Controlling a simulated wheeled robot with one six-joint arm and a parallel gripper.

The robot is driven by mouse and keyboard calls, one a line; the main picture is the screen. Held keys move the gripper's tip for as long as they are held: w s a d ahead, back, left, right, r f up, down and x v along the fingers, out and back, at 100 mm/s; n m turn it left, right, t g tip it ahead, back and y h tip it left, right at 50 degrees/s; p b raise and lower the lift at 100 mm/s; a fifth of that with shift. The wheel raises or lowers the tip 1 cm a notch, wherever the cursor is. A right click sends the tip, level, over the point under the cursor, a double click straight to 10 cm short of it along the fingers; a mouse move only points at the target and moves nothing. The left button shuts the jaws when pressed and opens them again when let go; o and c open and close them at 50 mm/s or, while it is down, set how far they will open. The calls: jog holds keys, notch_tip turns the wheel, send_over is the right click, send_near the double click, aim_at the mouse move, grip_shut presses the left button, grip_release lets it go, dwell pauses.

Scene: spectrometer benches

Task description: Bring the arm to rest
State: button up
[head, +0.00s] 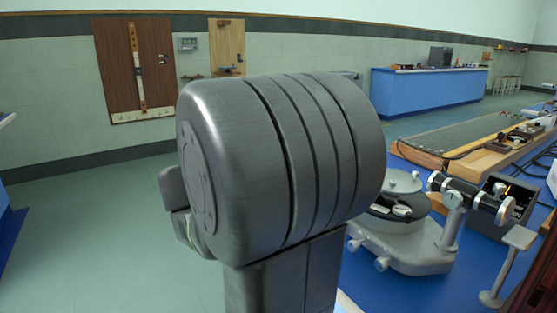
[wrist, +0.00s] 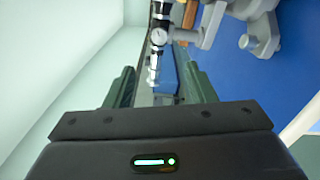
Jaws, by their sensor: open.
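My gripper (wrist: 158,76) shows in the wrist view, with its two dark green fingers spread apart and nothing gripped between them. In the head view a large grey arm joint of mine (head: 270,160) fills the middle, and my gripper cannot be seen there. The spectrometer (head: 415,245) stands on the blue bench top to the right of my arm, partly hidden by it. Its black and silver telescope tube (wrist: 156,45) appears beyond the fingers in the wrist view, apart from them as far as I can tell.
A dark box (head: 502,205) and a small grey stand (head: 510,262) are by the spectrometer. A long wooden-edged board (head: 470,140) lies behind it. A blue counter (head: 425,90) stands at the far wall. The green floor (head: 100,235) at left is clear.

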jog(key=shift+s+a, duration=0.1)
jog(key=shift+a, duration=0.05)
dwell(0.3)
jog(key=b+x, duration=0.2)
jog(key=x, duration=1.2)
jog(key=shift+s+a, duration=0.1)
jog(key=p+v, duration=0.2)
jog(key=v, duration=1.2)
jog(key=w+d+n+p, duration=0.7)
jog(key=d+n+p, duration=0.4)
jog(key=p, duration=1)
jog(key=shift+w+d+r+n, duration=0.15)
jog(key=shift+w+d+n, duration=0.25)
jog(key=shift+n, duration=0.2)
dwell(0.5)
dwell(0.3)
